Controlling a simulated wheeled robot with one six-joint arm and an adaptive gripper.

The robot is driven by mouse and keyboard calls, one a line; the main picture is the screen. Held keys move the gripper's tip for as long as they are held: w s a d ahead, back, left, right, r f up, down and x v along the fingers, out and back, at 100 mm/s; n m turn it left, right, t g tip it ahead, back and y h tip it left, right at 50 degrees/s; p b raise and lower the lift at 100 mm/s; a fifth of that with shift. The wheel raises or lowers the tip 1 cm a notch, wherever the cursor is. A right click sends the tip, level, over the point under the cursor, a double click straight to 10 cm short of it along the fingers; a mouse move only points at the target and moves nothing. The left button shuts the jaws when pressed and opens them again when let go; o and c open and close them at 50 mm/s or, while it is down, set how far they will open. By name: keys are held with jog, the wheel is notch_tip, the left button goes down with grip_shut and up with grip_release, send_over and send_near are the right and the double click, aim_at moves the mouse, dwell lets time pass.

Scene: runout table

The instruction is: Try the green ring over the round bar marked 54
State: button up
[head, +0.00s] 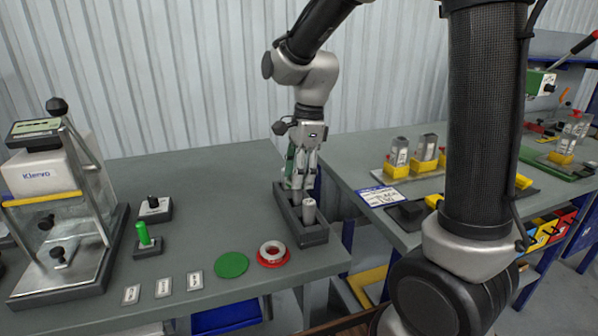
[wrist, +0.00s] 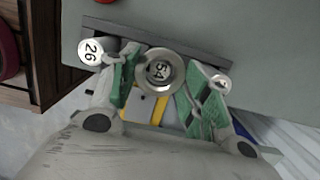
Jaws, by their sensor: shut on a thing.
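The green ring (wrist: 160,90) shows in the wrist view as a grey metal ring; I see no green on it. My gripper (wrist: 160,82) is shut on it, with a green-padded finger on each side. The top of the round bar marked 54 (wrist: 158,71) shows through the ring's hole. From above I cannot tell whether the ring is around the bar or only over it. In the head view my gripper (head: 301,186) points down over the dark bar holder (head: 312,238). My fingers hide the ring and the 54 bar there.
The bar marked 26 (wrist: 90,52) stands left of 54, and another round top (wrist: 220,84) shows at right. A front bar (head: 309,212) stands close to my fingers. A bare green disc (head: 231,265) and a pale ring on a red disc (head: 272,255) lie left of the holder.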

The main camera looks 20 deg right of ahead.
jog(key=shift+f, duration=0.25)
jog(key=o, duration=1.2)
jog(key=shift+r, duration=0.1)
